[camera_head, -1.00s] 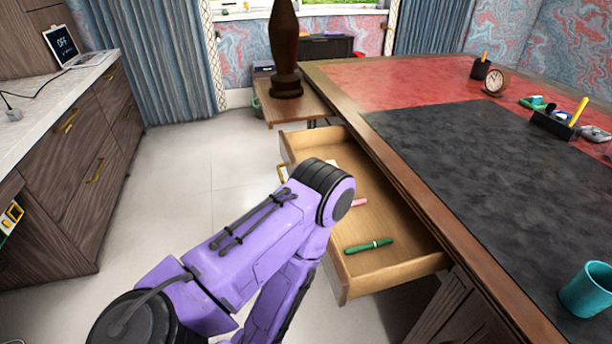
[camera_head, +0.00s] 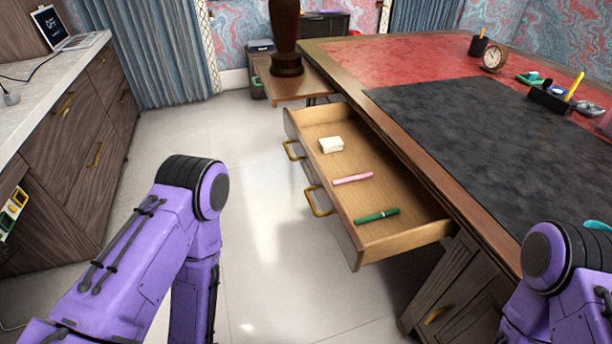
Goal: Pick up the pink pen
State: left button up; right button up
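The pink pen (camera_head: 352,179) lies flat in the open desk drawer (camera_head: 408,238), near the middle of its floor. A green pen (camera_head: 377,216) lies in front of it, closer to the near end of the drawer. A small white block (camera_head: 331,145) lies farther back in the drawer. My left arm stands to the left of the drawer, apart from it, and its gripper is out of view. My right arm shows at the lower right by the desk, and its gripper is out of view too.
The drawer's front with gold handles (camera_head: 317,202) faces left, over free floor (camera_head: 250,180). The desk (camera_head: 470,140) rises to the right of the drawer. A cabinet (camera_head: 75,150) stands at the far left. A dark tall sculpture (camera_head: 285,35) stands behind on a low table (camera_head: 297,88).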

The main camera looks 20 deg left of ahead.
aim_at(344, 181)
jog(key=u, duration=0.1)
jog(key=i, duration=0.5)
jog(key=z, duration=1)
jog(key=k, duration=1.25)
jog(key=u, duration=1.25)
jog(key=i, duration=0.5)
